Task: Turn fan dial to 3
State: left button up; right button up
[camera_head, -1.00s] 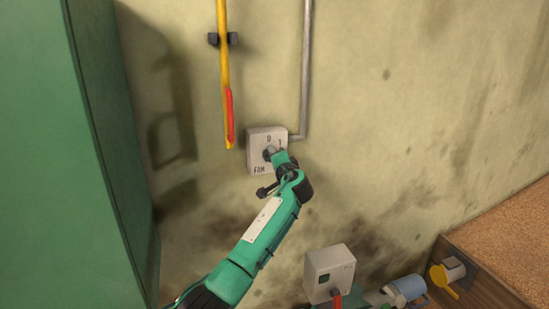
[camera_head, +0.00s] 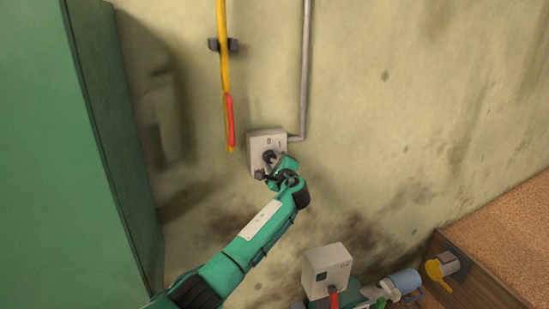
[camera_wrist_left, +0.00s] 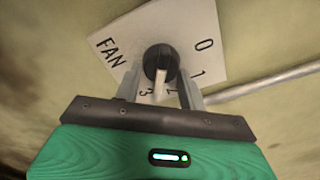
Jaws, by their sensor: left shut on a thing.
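The white fan box (camera_head: 256,142) is mounted on the wall, with a round black dial (camera_wrist_left: 160,62) on its face. The wrist view shows FAN on the left of the plate, 0 at upper right, 1 at right, and 2 and 3 at the lower edge. The dial's pale pointer points down, between the 2 and the 3. My left gripper (camera_head: 270,162) is at the dial. In the wrist view its fingers (camera_wrist_left: 160,88) stand on either side of the dial's grip, shut on it. The fingers partly hide the plate. My right gripper is not in view.
A yellow pole with a red end (camera_head: 226,85) hangs on the wall at upper left of the box. A grey pipe (camera_head: 305,70) runs up from the box. A green cabinet (camera_head: 85,150) stands at left.

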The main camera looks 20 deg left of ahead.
pick_arm(q)
jog(key=shift+f+m+p, duration=0.1)
jog(key=shift+m+p, duration=0.5)
jog(key=shift+m, duration=0.6)
jog(key=o, duration=1)
jog(key=shift+c, duration=0.2)
jog(key=b+v, duration=0.5)
jog(key=v, duration=0.8)
jog(key=shift+s+d, duration=0.25)
jog(key=shift+s, duration=0.1)
